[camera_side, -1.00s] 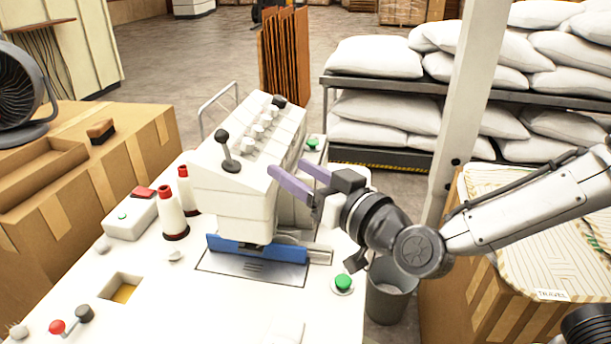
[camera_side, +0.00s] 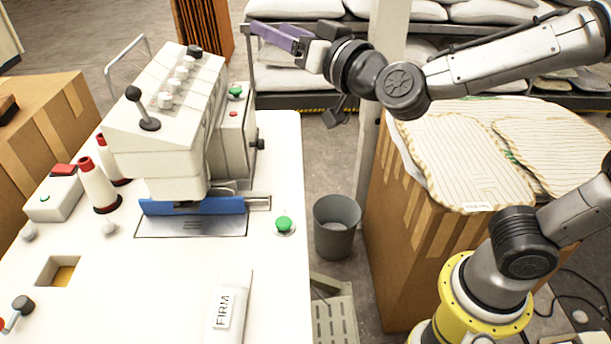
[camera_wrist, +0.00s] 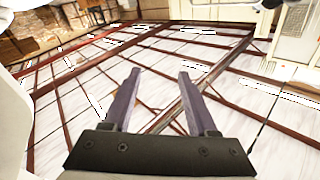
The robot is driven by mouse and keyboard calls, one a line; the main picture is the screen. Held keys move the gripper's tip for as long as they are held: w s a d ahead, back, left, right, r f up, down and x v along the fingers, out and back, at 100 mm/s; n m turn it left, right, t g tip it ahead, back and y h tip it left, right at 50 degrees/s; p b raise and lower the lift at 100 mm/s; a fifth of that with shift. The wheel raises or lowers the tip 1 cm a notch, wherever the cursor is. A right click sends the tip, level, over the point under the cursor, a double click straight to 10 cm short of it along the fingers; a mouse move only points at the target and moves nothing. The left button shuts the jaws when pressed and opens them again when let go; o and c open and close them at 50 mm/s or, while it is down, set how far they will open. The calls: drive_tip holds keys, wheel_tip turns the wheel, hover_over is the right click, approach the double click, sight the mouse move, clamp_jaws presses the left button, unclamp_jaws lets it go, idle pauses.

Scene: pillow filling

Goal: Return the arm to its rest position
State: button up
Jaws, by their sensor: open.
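My gripper (camera_side: 283,38) is raised in the side view, to the right of and above the white sewing machine (camera_side: 165,120). Its purple fingers point left and are apart from everything around them. In the wrist view my gripper (camera_wrist: 155,95) shows two purple fingers spread with nothing between them. Beyond them are the ceiling panels and reddish beams (camera_wrist: 200,45), so the gripper faces upward.
The white table (camera_side: 150,290) holds a green button (camera_side: 284,224), red-topped thread cones (camera_side: 97,187) and a FIRM label piece (camera_side: 229,305). A grey bin (camera_side: 336,228) stands on the floor. Quilted covers (camera_side: 470,165) lie on a box at right. Shelves of pillows (camera_side: 290,78) stand behind.

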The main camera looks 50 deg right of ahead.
drive_tip(key=s+d+r+n+g+y, duration=0.2)
drive_tip(key=s+d+n+y, duration=0.1)
drive_tip(key=s+d, duration=0.2)
drive_tip(key=s+d+f+g, duration=0.2)
drive_tip(key=s+f+g, duration=0.3)
drive_tip(key=s+f, duration=0.4)
drive_tip(key=s+d+f+g+h, duration=0.1)
drive_tip(key=s+d+f+g, duration=0.2)
drive_tip(key=s+f+g, duration=0.3)
drive_tip(key=s+f, duration=0.4)
drive_tip(key=s, duration=0.1)
drive_tip(key=shift+s+n+h, duration=0.3)
